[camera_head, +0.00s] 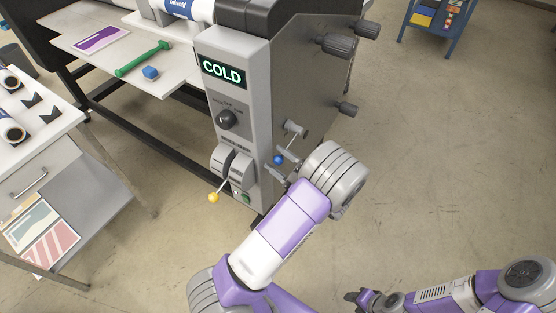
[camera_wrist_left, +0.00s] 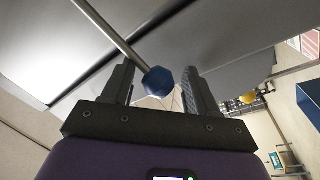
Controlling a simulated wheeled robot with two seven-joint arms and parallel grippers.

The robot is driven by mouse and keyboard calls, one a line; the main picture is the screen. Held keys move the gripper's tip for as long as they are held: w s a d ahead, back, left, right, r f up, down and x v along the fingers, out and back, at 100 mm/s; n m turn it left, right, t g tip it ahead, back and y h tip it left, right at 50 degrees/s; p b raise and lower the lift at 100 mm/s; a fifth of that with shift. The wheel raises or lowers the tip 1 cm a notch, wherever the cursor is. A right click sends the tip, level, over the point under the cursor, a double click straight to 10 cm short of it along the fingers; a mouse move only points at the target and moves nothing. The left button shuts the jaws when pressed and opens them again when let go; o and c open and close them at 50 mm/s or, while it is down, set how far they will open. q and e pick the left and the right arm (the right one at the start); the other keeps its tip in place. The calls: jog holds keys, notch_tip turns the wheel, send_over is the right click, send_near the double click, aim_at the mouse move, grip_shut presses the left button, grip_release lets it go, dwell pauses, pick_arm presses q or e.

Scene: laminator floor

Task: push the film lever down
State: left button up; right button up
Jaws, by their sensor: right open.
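The laminator's grey end housing (camera_head: 232,95) has a lever with a blue ball knob (camera_head: 278,159) on its right side. Another lever with a yellow knob (camera_head: 213,197) sticks out low on the front panel. I cannot tell from the pictures which one is the film lever. My left gripper (camera_head: 283,172) is beside the blue knob, partly hidden by my wrist. In the left wrist view the blue knob (camera_wrist_left: 158,82) and its rod show between the open fingers, with gaps on both sides. My right gripper (camera_head: 362,297) is open and empty, low over the floor.
A panel display (camera_head: 223,72) reads COLD above a black dial (camera_head: 227,120). Dark knobs (camera_head: 338,45) jut from the housing's side. A white table (camera_head: 40,140) stands at left, a blue cart (camera_head: 437,22) at the back right. The floor at right is clear.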

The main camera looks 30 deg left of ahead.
pick_arm(q)
jog(key=d+f, duration=0.1)
jog(key=d, duration=0.6)
jog(key=shift+s+d, duration=0.25)
jog(key=shift+s, duration=0.1)
jog(key=shift+f, duration=0.1)
notch_tip(320, 180, down, 20)
jog(key=w+m+t+h, duration=0.3)
jog(key=m+t+h, duration=0.2)
jog(key=m+h, duration=0.75)
jog(key=s+d+f+m+g+h, duration=0.2)
jog(key=s+d+m+h, duration=0.3)
jog(key=s, duration=0.4)
jog(key=s+d+f+m+g+h, duration=0.3)
jog(key=s+d+m+g+h, duration=0.1)
jog(key=s, duration=0.5)
jog(key=d+m+h, duration=0.1)
jog(key=d+h, duration=0.1)
jog(key=d, duration=0.1)
jog(key=shift+s+d+f+m, duration=0.25)
jog(key=shift+m, duration=0.1)
jog(key=shift+h, duration=0.25)
